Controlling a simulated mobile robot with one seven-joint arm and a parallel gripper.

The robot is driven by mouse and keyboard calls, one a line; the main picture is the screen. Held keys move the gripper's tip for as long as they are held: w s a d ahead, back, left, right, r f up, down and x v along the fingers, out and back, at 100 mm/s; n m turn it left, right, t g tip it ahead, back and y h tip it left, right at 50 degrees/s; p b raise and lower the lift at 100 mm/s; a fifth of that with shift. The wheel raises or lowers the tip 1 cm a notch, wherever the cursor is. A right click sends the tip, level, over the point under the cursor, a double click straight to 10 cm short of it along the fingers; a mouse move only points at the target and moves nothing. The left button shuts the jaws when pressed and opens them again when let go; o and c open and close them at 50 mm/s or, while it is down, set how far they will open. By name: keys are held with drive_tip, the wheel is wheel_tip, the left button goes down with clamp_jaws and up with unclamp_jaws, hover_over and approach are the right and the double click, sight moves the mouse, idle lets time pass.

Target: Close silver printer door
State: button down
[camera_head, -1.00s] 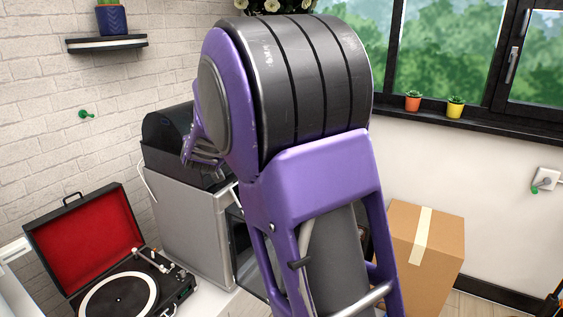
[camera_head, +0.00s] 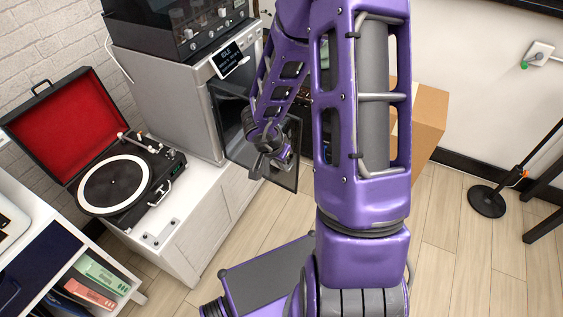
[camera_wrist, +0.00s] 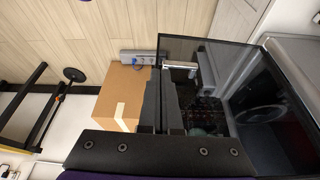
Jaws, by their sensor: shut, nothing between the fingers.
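The silver printer (camera_head: 165,100) stands on the white cabinet, with its screen on top of the front. Its dark glass door (camera_head: 286,170) is open, swung out from the front. My gripper (camera_head: 262,170) is shut and empty, in front of the door in the head view and overlapping part of it. In the wrist view the door (camera_wrist: 222,62) is a dark see-through panel right of and behind the shut fingers (camera_wrist: 164,76). The printer's silver body (camera_wrist: 298,50) is at the right there. I cannot tell whether the fingers touch the door.
A record player (camera_head: 115,190) with a red-lined lid stands left of the printer on the white cabinet (camera_head: 205,215). A cardboard box (camera_head: 428,115) is right of my arm and shows in the wrist view (camera_wrist: 120,95). A round black stand base (camera_head: 487,200) is on the floor. Floor in front is partly free.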

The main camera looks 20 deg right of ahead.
sight(293, 161)
drive_tip(key=w+d+f, duration=0.1)
drive_tip(key=w+d+f+b, duration=0.1)
drive_tip(key=d+f, duration=0.1)
drive_tip(key=w+d+f+b, duration=0.1)
drive_tip(key=f, duration=0.1)
drive_tip(key=shift+d+f, duration=0.25)
drive_tip(key=shift+d, duration=0.1)
drive_tip(key=shift+w+d, duration=0.25)
drive_tip(key=shift+d, duration=0.05)
drive_tip(key=shift+r, duration=0.1)
